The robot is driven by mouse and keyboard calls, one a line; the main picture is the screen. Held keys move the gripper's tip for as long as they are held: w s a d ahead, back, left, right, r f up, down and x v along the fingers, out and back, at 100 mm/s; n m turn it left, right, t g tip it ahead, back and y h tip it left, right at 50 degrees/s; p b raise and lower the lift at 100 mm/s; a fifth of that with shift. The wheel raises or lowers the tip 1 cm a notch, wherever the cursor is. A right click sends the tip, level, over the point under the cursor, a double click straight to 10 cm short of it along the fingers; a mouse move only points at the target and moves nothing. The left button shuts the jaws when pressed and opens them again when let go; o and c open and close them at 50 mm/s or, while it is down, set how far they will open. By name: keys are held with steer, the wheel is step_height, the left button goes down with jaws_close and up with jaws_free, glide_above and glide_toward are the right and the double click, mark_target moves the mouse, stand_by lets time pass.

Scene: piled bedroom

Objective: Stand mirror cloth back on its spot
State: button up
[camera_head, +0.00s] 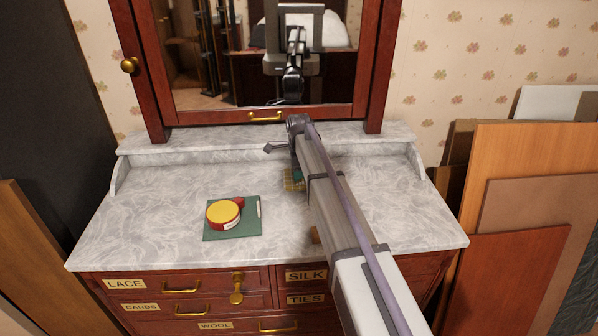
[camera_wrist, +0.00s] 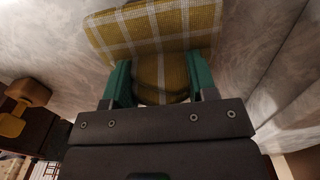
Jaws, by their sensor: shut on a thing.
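The mirror cloth, a yellow-and-white checked piece, fills the top middle of the wrist view (camera_wrist: 150,28). My gripper (camera_wrist: 160,78) has its green fingers closed on the cloth's lower, bunched part, with the wider checked part spreading beyond the fingertips. In the head view only a small strip of the cloth (camera_head: 290,186) shows at the left side of my arm, over the marble dresser top (camera_head: 150,200). My arm hides most of the cloth and gripper there. I cannot tell whether the cloth touches the marble.
A green mat (camera_head: 211,234) at front left bears a red tin with a yellow lid (camera_head: 223,212) and a small white item (camera_head: 258,207). The mirror (camera_head: 225,60) stands behind. A small brown object (camera_head: 316,236) peeks out beside my arm. Boards (camera_head: 515,270) lean at right.

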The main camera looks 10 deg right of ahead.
steer(key=shift+f+b, duration=0.85)
steer(key=shift+f, duration=0.05)
steer(key=o, duration=1.4)
steer(key=shift+r, duration=0.1)
step_height(320, 180, up, 8)
steer(key=p, duration=0.8)
